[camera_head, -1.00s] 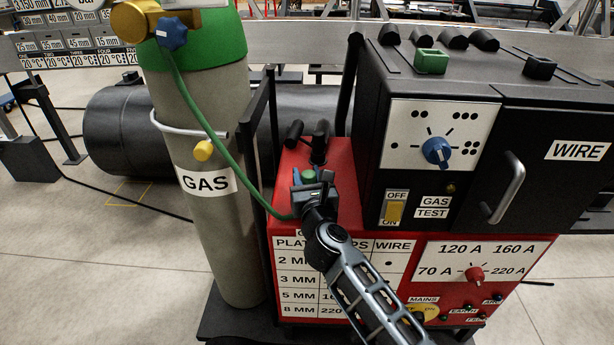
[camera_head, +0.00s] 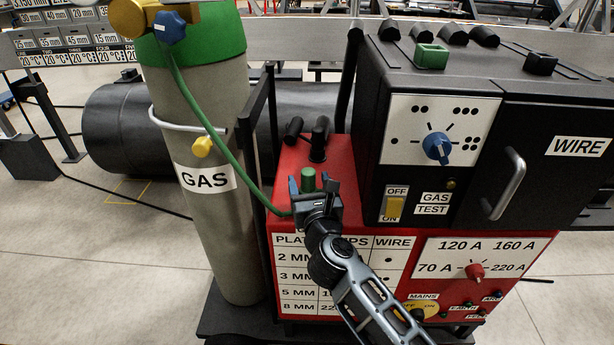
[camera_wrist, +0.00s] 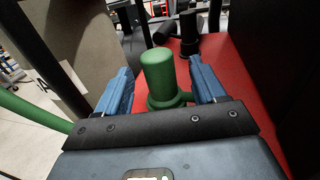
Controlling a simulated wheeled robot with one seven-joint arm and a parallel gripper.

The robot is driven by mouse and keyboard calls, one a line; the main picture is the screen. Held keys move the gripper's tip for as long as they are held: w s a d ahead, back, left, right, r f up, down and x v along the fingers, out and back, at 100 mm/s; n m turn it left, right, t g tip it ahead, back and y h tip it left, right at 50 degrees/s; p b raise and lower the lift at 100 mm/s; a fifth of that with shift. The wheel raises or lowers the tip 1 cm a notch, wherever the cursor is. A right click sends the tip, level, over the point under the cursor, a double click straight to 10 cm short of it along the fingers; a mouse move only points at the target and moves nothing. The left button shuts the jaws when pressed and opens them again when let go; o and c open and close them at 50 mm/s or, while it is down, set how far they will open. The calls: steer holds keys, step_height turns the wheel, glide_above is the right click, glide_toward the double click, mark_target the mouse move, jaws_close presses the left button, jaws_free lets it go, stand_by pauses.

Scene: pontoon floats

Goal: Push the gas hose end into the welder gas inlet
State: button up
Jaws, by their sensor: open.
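The green gas hose (camera_head: 212,128) hangs from the gas bottle and runs down to the red top of the welder. Its lower end passes behind my gripper. A green upright cylinder with a wider green collar (camera_wrist: 158,76), apparently the hose end, stands on the red top; it also shows in the head view (camera_head: 308,180). My gripper (camera_head: 311,187) is open, its blue fingers on either side of the cylinder with gaps, as the wrist view (camera_wrist: 160,88) shows. The gas inlet is not clearly visible; I cannot tell whether the hose end is seated in it.
Black posts (camera_head: 319,135) rise from the red top (camera_head: 340,165) behind the green cylinder. The black wire feeder box (camera_head: 450,100) stands close on the right. The grey gas bottle (camera_head: 208,230) and a dark upright frame (camera_head: 272,130) stand on the left.

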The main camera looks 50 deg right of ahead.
mark_target(310, 185)
steer(key=shift+v, duration=2.05)
